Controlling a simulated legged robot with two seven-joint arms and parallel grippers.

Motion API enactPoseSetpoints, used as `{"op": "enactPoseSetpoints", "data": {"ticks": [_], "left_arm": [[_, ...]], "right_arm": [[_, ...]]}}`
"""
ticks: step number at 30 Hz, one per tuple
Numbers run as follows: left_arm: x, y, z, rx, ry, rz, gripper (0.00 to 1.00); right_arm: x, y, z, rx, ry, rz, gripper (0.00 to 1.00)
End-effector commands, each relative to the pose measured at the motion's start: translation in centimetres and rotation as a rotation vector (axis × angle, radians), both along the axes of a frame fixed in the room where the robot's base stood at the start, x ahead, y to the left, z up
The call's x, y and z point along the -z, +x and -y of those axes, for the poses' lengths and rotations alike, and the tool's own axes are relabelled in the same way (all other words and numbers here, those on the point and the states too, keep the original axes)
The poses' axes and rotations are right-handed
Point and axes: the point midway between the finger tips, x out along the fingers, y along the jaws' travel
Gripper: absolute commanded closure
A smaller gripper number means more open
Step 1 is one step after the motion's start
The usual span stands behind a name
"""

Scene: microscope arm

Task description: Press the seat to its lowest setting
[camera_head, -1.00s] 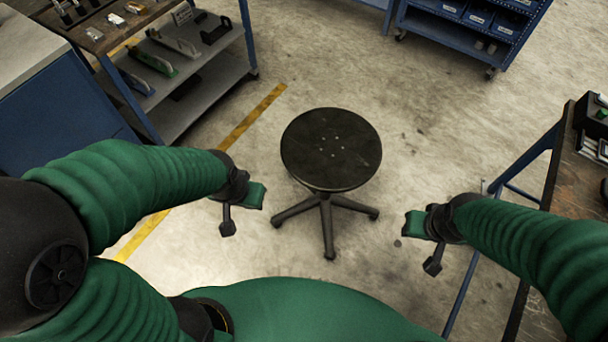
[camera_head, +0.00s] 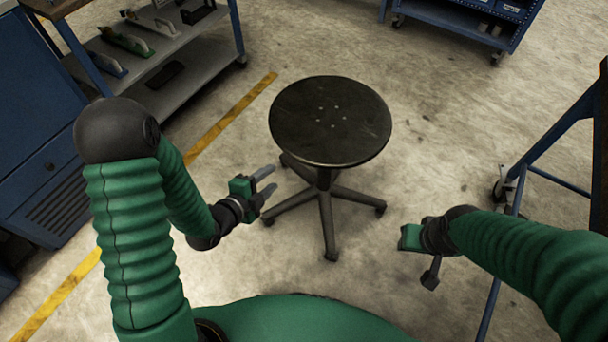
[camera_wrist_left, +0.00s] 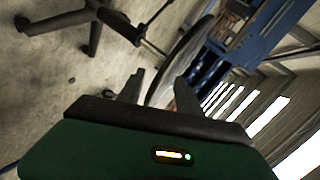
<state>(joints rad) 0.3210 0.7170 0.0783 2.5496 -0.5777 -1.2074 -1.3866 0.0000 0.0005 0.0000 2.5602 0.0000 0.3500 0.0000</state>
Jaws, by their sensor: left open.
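A round black stool seat (camera_head: 330,118) stands on a post above a dark base with several legs (camera_head: 327,215), in the middle of the head view. My left gripper (camera_head: 267,187) is open and empty, left of the stool and apart from it, its two fingers pointing toward the post. In the left wrist view the seat (camera_wrist_left: 182,60) shows edge-on, beyond the two spread fingers (camera_wrist_left: 158,88). My right gripper (camera_head: 412,238) hangs to the lower right of the stool, clear of it. Its fingers do not show clearly.
A shelf unit (camera_head: 165,60) stands at the upper left, with a blue cabinet (camera_head: 40,150) beside it. A blue cart (camera_head: 470,25) is at the back right. A bench frame (camera_head: 560,130) stands at the right. The floor around the stool is clear.

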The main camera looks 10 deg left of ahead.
Motion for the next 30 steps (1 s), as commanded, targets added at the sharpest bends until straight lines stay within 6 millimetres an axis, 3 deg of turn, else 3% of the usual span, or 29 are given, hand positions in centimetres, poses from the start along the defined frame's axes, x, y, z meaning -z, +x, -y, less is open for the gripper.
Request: {"op": "enactPoseSetpoints", "data": {"ticks": [1,5,12,17,20,30], "left_arm": [[4.6,-0.3,0.5,0.046,0.020,0.103,0.58],[5.4,-1.0,1.1,0.101,0.082,0.376,0.58],[4.2,-1.0,1.1,0.094,0.121,0.523,0.58],[4.8,1.1,2.0,0.094,0.123,0.526,0.58],[4.0,3.5,3.0,0.095,0.121,0.522,0.58],[4.2,11.5,6.3,0.093,0.118,0.518,0.58]], "right_arm": [[5.0,0.0,0.0,0.000,0.000,0.000,0.64],[8.4,0.0,0.0,0.000,0.000,0.000,0.64],[9.9,0.0,0.0,0.000,0.000,0.002,0.64],[13.3,0.0,0.0,0.000,0.000,0.001,0.64],[12.9,0.0,0.0,0.000,0.000,0.000,0.64],[15.1,0.0,0.0,0.000,0.000,0.001,0.64]]}}
